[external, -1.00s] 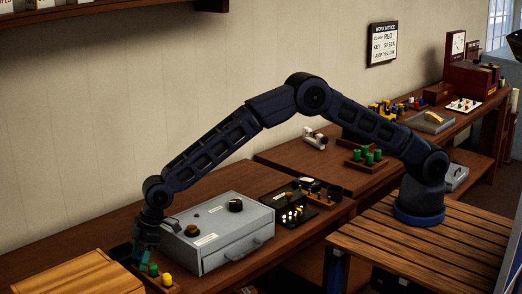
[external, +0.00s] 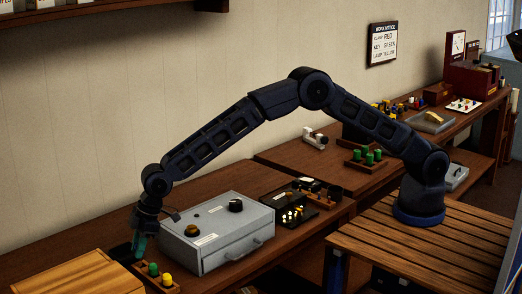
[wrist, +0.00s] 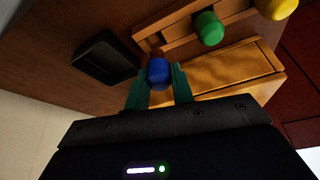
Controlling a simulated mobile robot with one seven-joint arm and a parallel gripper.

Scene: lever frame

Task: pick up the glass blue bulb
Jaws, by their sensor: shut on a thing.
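The blue bulb (wrist: 159,71) shows in the wrist view between the two teal fingers of my gripper (wrist: 159,88). My gripper is shut on it. In the external view my gripper (external: 139,246) is at the left end of the bulb rack (external: 174,288), pointing down, and the blue bulb cannot be made out there. A green bulb (external: 153,269) and a yellow bulb (external: 167,280) stand in the rack. In the wrist view the green bulb (wrist: 209,28) and yellow bulb (wrist: 276,6) are to the right of the blue one.
A grey metal box (external: 232,245) with knobs stands right of my gripper. A light wooden box (external: 75,275) is at the front left. A black open tray (wrist: 106,58) lies left of the bulb in the wrist view. A wall notice (external: 382,43) hangs at the back.

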